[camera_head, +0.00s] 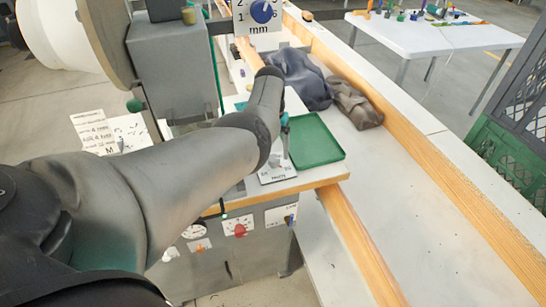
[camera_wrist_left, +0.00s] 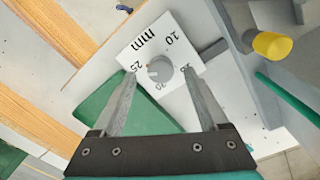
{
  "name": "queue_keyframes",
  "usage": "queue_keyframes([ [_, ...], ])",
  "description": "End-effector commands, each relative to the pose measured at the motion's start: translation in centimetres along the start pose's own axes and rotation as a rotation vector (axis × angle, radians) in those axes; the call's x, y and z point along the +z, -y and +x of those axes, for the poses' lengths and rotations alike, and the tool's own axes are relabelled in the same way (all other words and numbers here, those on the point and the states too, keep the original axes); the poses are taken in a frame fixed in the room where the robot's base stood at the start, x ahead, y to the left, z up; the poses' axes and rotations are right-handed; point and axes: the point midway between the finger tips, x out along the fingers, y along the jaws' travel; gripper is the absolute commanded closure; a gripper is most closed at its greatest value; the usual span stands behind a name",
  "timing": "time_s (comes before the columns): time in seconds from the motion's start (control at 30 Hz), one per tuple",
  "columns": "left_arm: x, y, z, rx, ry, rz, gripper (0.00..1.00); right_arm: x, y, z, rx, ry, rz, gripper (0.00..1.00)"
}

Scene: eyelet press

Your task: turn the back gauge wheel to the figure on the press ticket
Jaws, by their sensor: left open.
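A grey round wheel (camera_wrist_left: 159,70) sits on a white plate (camera_wrist_left: 140,50) marked "mm" with figures including 10 and 25; an orange mark on it lies on the side towards 25. My left gripper (camera_wrist_left: 158,76) is open, its fingertips on either side of the wheel; I cannot tell whether they touch it. In the head view this plate (camera_head: 277,172) lies by the table edge, its wheel mostly hidden by my left gripper (camera_head: 285,148). A white sheet with print (camera_head: 92,130), perhaps the ticket, is at the left; its figures are too small to read. My right gripper is not in view.
A green tray (camera_head: 316,142) lies right beside the plate. A blue dial (camera_head: 262,12) marked mm stands at the top. Dark cloth bundles (camera_head: 298,78) lie behind. Small dials, one with a red knob (camera_head: 240,230), are on the front panel. A yellow knob (camera_wrist_left: 272,45) is close by.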

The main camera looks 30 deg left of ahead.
Motion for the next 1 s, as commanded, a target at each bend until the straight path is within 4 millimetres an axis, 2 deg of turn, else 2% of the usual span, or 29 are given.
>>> queue_keyframes([
  [0.03, 0.0, 0.1, 0.9, 0.000, 0.000, -0.001, 0.23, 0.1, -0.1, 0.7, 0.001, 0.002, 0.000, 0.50],
  [0.2, 0.0, 0.1, 2.3, -0.001, 0.000, -0.002, 0.23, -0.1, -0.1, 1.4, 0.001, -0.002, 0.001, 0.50],
  [0.57, 0.0, 0.1, 2.6, -0.001, -0.001, -0.002, 0.23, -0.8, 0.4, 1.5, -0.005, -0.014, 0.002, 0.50],
  [1.0, 0.0, 0.1, 2.6, -0.001, -0.001, -0.002, 0.71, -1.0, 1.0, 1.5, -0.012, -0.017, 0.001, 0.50],
])
